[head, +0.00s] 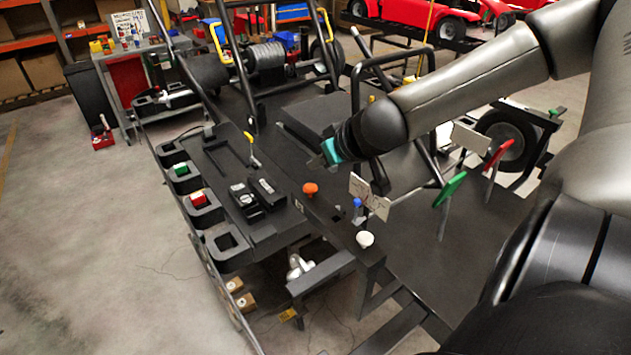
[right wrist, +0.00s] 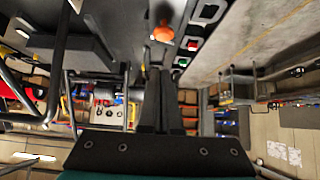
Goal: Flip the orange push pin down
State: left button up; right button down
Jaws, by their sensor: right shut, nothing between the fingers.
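The orange push pin (head: 310,188) stands on the black stand, right of the black devices in the head view. It also shows near the top centre of the right wrist view (right wrist: 163,33). My right gripper (head: 315,162) is above and behind the pin in the head view, apart from it. In the right wrist view its dark fingers (right wrist: 161,72) are together and empty, with the pin beyond their tips. The pin's base is not clear. My left gripper is not in view.
A white knob (head: 365,239), a blue knob (head: 357,203) and white plates (head: 360,188) are near the pin. A green lever (head: 452,187) and a red lever (head: 498,153) stand to the right. Black devices (head: 265,192) lie left. Open floor (head: 80,250) is at far left.

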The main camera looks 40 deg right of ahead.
aim_at(307, 183)
jog(key=shift+b+x, duration=0.3)
jog(key=shift+x, duration=0.5)
jog(key=shift+f+b, duration=0.5)
jog(key=shift+f, duration=1.45)
